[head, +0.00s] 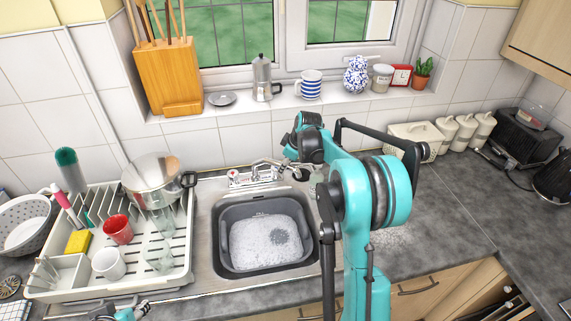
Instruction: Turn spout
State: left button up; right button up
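The chrome tap (250,177) with reddish marks stands behind the sink basin. Its spout (268,162) points to the right, toward my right gripper. My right gripper (298,172) is at the spout's right end, in front of the tiled wall. Its fingers are small and partly covered by my own arm, so I cannot tell whether they touch the spout or are open or shut. My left gripper (132,308) is low at the bottom edge, in front of the dish rack, far from the tap; only part of it shows.
The grey sink basin (220,250) holds foamy water. A white dish rack (184,262) with a steel pot (152,180), a red mug (118,230) and glasses stands at left. A glass bottle (315,180) is close to my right gripper. The right counter (440,220) is mostly clear.

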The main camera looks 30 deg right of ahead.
jog(key=v, duration=1.2)
jog(key=s+a+f+m+t+b, duration=0.1)
jog(key=s+a+f+m+b, duration=0.15)
jog(key=s+a, duration=0.4)
jog(key=s+a+f+m+b, duration=0.1)
jog(key=s+a+b, duration=0.2)
jog(key=s+a, duration=0.4)
pick_arm(q)
notch_tip(320, 180, down, 9)
jog(key=b, duration=0.3)
jog(key=shift+b, duration=0.3)
pick_arm(e)
jog(key=s+a+f+m, duration=0.2)
jog(key=s+f, duration=0.3)
jog(key=s, duration=0.2)
jog(key=s+a+f+m+t+h, duration=0.1)
jog(key=s+a+f+m, duration=0.1)
jog(key=s+f, duration=0.4)
jog(key=shift+s+a, duration=0.4)
jog(key=shift+s, duration=0.6)
pick_arm(q)
jog(key=shift+f, duration=0.1)
jog(key=shift+c, duration=0.3)
pick_arm(e)
jog(key=shift+f, duration=0.1)
jog(key=shift+c, duration=0.4)
